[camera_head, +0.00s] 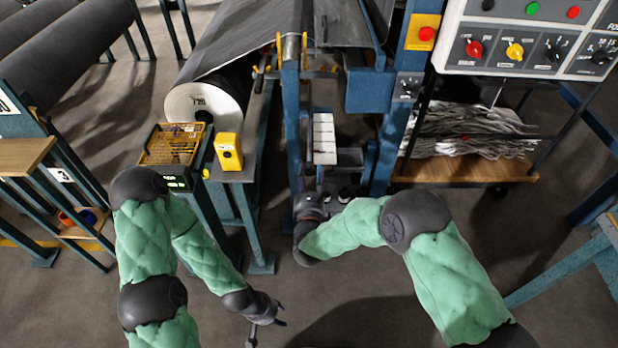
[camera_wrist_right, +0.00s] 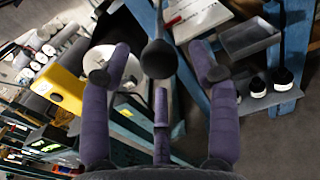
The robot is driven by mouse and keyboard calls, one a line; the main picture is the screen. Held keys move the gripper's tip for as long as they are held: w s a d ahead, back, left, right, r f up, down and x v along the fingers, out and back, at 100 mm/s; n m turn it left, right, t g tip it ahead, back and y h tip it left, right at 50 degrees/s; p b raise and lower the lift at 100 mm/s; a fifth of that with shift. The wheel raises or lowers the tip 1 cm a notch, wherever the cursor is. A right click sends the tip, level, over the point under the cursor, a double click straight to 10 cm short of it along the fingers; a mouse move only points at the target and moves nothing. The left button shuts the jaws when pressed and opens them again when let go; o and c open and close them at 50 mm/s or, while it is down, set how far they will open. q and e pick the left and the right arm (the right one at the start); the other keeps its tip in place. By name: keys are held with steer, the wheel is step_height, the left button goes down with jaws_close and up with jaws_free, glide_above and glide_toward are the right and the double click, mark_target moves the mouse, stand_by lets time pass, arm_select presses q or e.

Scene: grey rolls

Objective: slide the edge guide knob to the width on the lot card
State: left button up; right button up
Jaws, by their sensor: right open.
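A dark round knob on a stem (camera_wrist_right: 157,60) shows in the right wrist view, between the spread fingers of my right gripper (camera_wrist_right: 162,68). I see no contact; the depth between them is unclear. In the head view my right gripper (camera_head: 310,203) is at the foot of the blue frame, and I cannot make out the knob there. A white panel with marks (camera_head: 325,138) stands just beyond it; it also shows in the wrist view (camera_wrist_right: 200,17). I cannot read it or tell if it is the lot card. My left gripper (camera_head: 266,322) is open and empty, low over the floor.
A large grey roll (camera_head: 205,105) and a yellow box (camera_head: 229,151) stand left of the blue frame (camera_head: 292,120). A wire basket (camera_head: 174,145) is beside them. A control panel (camera_head: 530,38) is at the upper right, above a shelf of scrap sheets (camera_head: 462,135). The front floor is clear.

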steer(key=s, duration=1.2)
stand_by(0.4)
steer(key=s+d+f+n+g+y+p, duration=0.1)
steer(key=d+f+n+g, duration=0.3)
steer(key=f+n, duration=0.5)
steer(key=s+d+f+n+g+y, duration=0.1)
steer(key=d+f+n+g, duration=0.1)
steer(key=f+n+g, duration=0.45)
steer(key=s+d+f+n+g+y, duration=0.1)
steer(key=s+d+f+n+g, duration=0.1)
steer(key=s+f+n, duration=0.3)
steer(key=s+d+f+n+g+y, duration=0.1)
steer(key=s+f+n+g, duration=0.4)
steer(key=s+n, duration=0.7)
steer(key=shift+d+f+n+p, duration=0.4)
steer(key=shift+f+n, duration=0.1)
steer(key=shift+n, duration=0.05)
